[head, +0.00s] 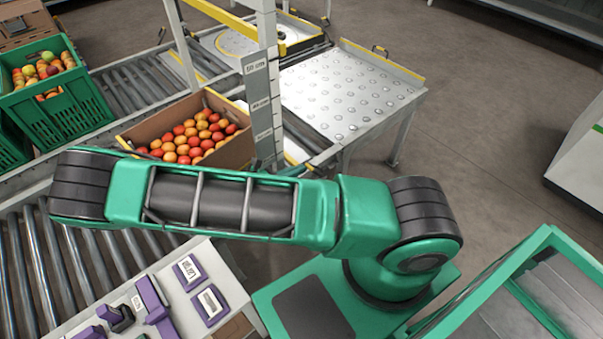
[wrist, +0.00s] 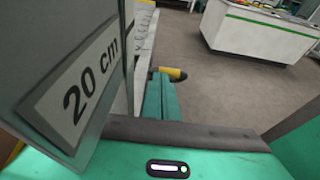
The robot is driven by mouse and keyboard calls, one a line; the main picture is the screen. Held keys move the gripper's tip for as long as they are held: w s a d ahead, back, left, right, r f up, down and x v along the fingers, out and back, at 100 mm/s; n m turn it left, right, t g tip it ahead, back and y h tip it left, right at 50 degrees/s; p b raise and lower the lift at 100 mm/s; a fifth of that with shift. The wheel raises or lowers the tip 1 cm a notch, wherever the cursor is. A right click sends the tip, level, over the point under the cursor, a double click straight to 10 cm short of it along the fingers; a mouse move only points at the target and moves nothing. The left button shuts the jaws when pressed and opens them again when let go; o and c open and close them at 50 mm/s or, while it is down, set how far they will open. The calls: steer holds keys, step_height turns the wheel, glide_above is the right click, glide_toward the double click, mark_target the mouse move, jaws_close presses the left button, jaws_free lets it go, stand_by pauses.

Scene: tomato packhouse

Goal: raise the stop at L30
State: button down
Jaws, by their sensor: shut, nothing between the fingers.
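I cannot make out an L30 mark in either view. In the wrist view my gripper (wrist: 160,88) shows as two teal fingers side by side, shut with nothing between them. A short yellow piece with a dark end (wrist: 172,74) shows at or just past the fingertips; I cannot tell whether they touch it. A grey plate (wrist: 50,70) with a "20 cm" label (wrist: 82,90) stands close on the left. In the head view a grey upright post (head: 260,95) with several labels stands beside the conveyor. My arm hides the gripper there.
A cardboard box of tomatoes (head: 242,150) sits on the roller conveyor (head: 45,250), just left of the post. A ball-top table (head: 345,95) stands beyond it. A green crate (head: 55,110) is at the left. Purple items (head: 188,272) lie on the bench in front. Open floor is at the right.

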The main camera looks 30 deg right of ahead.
steer(key=shift+w+d+r, duration=0.15)
steer(key=shift+d+r, duration=0.75)
steer(key=shift+d, duration=0.1)
steer(key=shift+a, duration=0.15)
steer(key=f+v, duration=0.1)
steer(key=v, duration=1.2)
steer(key=shift+a, duration=0.15)
steer(key=shift+f, duration=0.15)
